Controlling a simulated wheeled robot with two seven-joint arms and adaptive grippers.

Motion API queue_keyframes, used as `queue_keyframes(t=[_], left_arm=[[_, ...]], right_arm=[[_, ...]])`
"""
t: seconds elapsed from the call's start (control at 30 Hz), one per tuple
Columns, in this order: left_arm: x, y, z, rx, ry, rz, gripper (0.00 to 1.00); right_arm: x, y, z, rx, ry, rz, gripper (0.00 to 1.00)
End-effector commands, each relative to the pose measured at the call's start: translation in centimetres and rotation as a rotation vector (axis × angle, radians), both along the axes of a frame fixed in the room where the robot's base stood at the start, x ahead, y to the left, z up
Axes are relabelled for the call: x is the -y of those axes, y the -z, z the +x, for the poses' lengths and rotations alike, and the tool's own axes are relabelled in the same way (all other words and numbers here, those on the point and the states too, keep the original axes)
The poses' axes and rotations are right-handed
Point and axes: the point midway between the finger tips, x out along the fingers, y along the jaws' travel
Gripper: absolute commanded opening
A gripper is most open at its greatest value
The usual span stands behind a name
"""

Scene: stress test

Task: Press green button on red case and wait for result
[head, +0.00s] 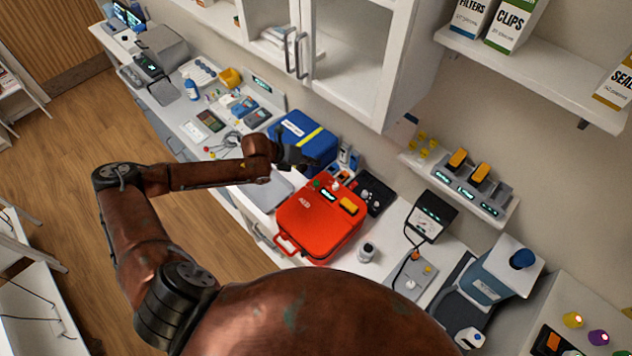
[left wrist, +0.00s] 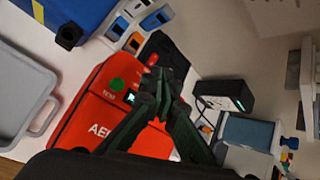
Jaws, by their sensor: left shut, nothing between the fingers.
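The red AED case (head: 318,222) lies on the white counter, with a small display, an orange block and a handle on its near left side. Its green button (head: 316,184) sits near the far left corner. In the left wrist view the red case (left wrist: 85,125) is partly covered by my fingers, and the round green button (left wrist: 116,85) shows clear to their left. My left gripper (head: 302,158) is shut and empty above the counter, by the blue bag and the case's far edge. Its shut fingers (left wrist: 162,82) also show in the left wrist view. My right gripper is out of view.
A blue bag (head: 296,135) with a yellow stripe stands just behind the left gripper. A grey tray (head: 268,190) lies left of the case. A dark pad (head: 374,192) with devices lies right of it.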

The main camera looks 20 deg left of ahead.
Motion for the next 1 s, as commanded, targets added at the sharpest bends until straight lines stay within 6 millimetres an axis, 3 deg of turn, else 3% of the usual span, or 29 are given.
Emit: queue_keyframes(t=[0.27,0.6,0.8,1.0], left_arm=[[0.1,2.0,-0.1,-0.002,0.000,0.000,0.00],[0.1,6.7,-0.1,-0.002,0.000,-0.002,0.00],[0.0,8.4,0.0,-0.001,0.000,0.001,0.00],[0.1,8.8,0.0,0.000,0.000,0.000,0.00]], right_arm=[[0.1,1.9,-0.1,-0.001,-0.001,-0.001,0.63],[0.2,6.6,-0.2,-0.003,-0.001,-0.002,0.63],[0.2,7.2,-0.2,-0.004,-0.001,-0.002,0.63],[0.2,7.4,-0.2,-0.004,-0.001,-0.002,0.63]])
